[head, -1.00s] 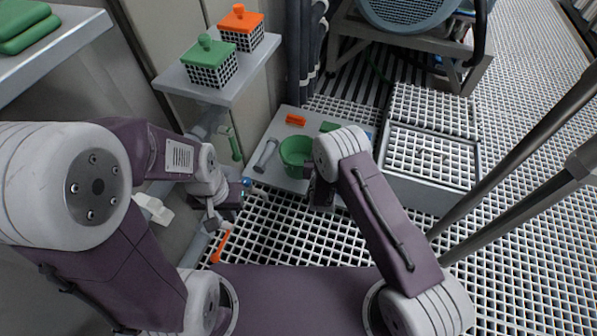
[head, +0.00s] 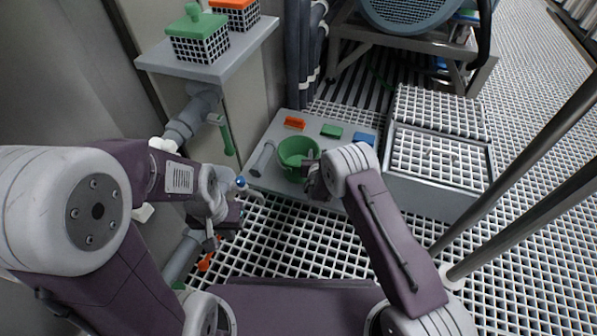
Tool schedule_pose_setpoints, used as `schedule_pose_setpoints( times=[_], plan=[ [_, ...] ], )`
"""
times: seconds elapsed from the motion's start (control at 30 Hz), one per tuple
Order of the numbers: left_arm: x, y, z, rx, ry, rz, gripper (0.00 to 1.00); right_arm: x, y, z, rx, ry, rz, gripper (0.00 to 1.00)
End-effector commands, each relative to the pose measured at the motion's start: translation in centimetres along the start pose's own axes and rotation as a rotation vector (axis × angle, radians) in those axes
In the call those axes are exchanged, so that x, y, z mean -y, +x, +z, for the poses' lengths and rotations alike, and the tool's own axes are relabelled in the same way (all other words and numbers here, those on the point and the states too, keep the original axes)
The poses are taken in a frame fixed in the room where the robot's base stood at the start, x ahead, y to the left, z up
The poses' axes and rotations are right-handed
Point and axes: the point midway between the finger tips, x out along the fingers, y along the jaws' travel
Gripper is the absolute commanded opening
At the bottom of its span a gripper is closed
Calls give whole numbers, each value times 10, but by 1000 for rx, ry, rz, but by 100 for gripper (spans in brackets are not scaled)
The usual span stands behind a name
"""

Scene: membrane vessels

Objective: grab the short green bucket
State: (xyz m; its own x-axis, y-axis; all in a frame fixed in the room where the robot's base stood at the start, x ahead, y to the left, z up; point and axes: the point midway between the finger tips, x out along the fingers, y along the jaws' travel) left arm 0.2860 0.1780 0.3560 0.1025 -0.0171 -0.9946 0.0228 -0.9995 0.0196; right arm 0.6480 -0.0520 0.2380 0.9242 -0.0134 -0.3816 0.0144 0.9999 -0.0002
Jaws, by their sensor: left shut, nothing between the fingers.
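The short green bucket (head: 290,150) stands upright on a grey platform (head: 272,183) low in the middle of the head view, its open top facing up. My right gripper (head: 308,178) is at the bucket's near right side, very close to it or touching. Its fingers are partly hidden by my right wrist, so I cannot tell whether they grip the bucket. My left gripper (head: 247,190) is shut and empty, left of and nearer than the bucket, by the platform's left edge.
A grated box (head: 435,157) stands to the right. A shelf (head: 215,68) holds lidded baskets. Grating floor is open in front.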

Motion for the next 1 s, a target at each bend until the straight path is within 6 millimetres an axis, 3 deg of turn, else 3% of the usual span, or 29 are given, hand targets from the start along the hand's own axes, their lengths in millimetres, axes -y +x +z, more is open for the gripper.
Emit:
schedule_pose_setpoints(
  times=[0.03, 0.27, 0.4, 1.0],
  plan=[
    [0, 7, 1, 0, 0, 0, 0, 0, 5, -3, 0, 1, 0, 32],
    [0, 4, 0, 0, 0, 0, 0, 0, 6, 1, -2, 0, 0, 32],
    [0, 4, 0, 0, 0, 0, 0, 0, 6, 0, -2, 0, 0, 0],
    [0, 4, 0, -1, 0, 0, 0, 0, 5, -3, -9, -2, 1, 0]
  ],
)
